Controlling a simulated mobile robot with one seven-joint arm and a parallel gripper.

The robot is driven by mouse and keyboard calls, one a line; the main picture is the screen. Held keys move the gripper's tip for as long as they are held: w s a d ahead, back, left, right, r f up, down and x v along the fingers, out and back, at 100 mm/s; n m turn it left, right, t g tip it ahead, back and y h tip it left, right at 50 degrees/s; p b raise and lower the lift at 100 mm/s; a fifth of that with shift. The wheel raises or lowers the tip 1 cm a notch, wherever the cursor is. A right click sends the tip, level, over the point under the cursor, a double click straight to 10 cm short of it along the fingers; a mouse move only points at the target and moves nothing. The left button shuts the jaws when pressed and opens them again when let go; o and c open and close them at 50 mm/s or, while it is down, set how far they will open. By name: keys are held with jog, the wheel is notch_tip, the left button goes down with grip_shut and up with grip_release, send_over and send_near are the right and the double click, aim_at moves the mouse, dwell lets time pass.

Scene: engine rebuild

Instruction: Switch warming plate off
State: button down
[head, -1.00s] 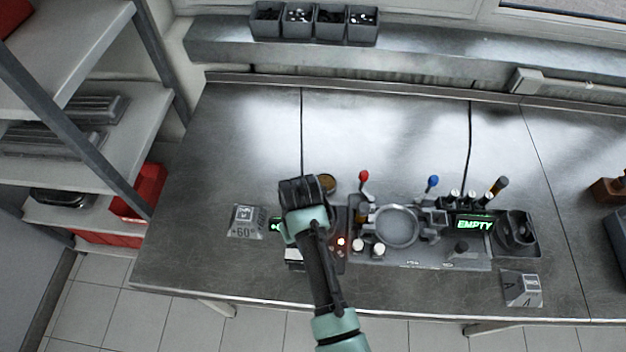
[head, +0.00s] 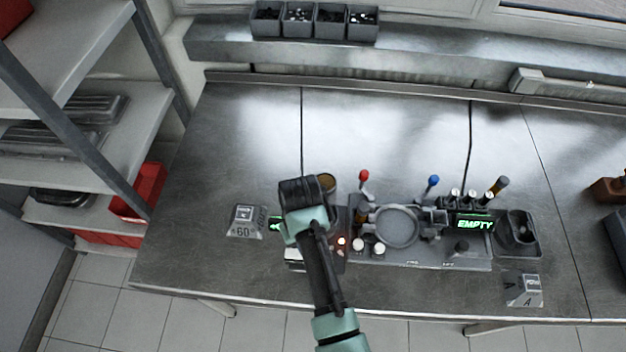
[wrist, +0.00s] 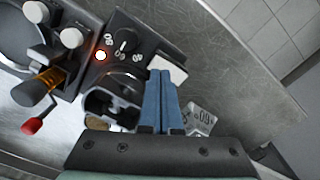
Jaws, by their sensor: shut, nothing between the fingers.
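The warming plate appears to be the dark unit with a control panel (wrist: 132,48) in the wrist view. The panel has a round black dial (wrist: 123,45) with small white markings and a lit orange lamp (wrist: 101,56). The lamp also glows in the head view (head: 341,241), just right of my arm. My gripper (wrist: 162,76) has its blue fingers pressed together and empty. Its tips are over the white block beside the panel, apart from the dial in the picture; contact cannot be told. In the head view my wrist (head: 305,205) hides much of the unit.
Right of the unit is a fixture with a round ring (head: 397,227), a red-knobbed lever (head: 364,176) and a blue-knobbed lever (head: 433,181). A green display (head: 474,224) reads EMPTY. A grey "60" block (head: 243,228) stands left. The back of the bench is clear.

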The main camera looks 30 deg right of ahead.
jog(key=shift+f+b, duration=0.75)
jog(key=shift+f, duration=0.45)
dwell(0.3)
jog(key=shift+r, duration=0.1)
notch_tip(320, 180, up, 7)
jog(key=p, duration=0.7)
dwell(0.5)
